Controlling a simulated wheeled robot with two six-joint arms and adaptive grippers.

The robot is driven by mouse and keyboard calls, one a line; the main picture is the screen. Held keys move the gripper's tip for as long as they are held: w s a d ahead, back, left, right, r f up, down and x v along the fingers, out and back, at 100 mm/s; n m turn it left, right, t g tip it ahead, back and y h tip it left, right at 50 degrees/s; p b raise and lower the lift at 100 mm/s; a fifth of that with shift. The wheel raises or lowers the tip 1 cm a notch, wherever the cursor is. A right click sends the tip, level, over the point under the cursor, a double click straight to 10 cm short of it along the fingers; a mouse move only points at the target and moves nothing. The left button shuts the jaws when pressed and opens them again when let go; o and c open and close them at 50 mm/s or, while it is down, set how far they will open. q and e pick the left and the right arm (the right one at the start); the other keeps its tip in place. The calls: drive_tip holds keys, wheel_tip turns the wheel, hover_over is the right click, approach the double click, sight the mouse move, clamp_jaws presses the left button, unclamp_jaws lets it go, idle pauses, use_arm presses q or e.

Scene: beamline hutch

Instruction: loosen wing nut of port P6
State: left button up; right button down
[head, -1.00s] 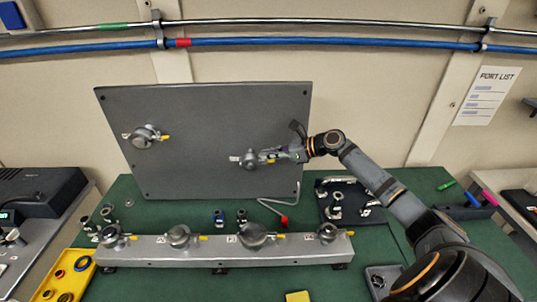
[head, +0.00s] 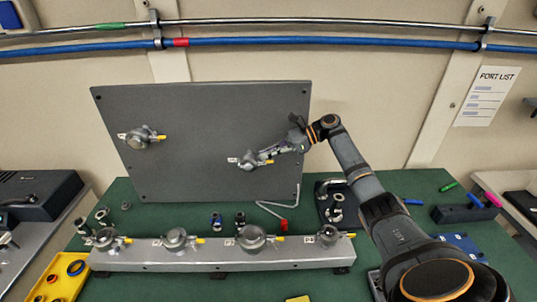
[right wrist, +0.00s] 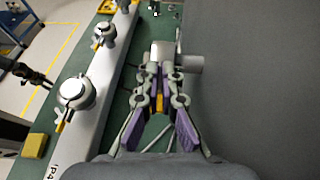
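Port P6's number is not readable, but my right gripper (head: 270,154) is at the right-hand port (head: 248,161) on the upright grey panel (head: 200,110). This port is a round metal clamp with a yellow wing nut (head: 266,162). In the right wrist view, the gripper's fingers (right wrist: 162,76) lie on both sides of the yellow wing nut (right wrist: 160,102), close to the port body (right wrist: 182,60). Whether they press on the nut is unclear. A dark claw-like shape (right wrist: 32,72) at the left there may be my left gripper; its opening is unclear.
A second port (head: 142,137) sits at the panel's left. A metal rail (head: 200,258) with several clamped ports runs along the green bench. A hex key (head: 275,212) with a red end lies before the panel. A yellow tray (head: 62,277) stands front left.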

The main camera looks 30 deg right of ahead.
drive_tip(key=c, duration=1.6)
unclamp_jaws()
drive_tip(key=shift+a, duration=0.15)
drive_tip(key=shift+o, duration=0.2)
drive_tip(key=v, duration=1.2)
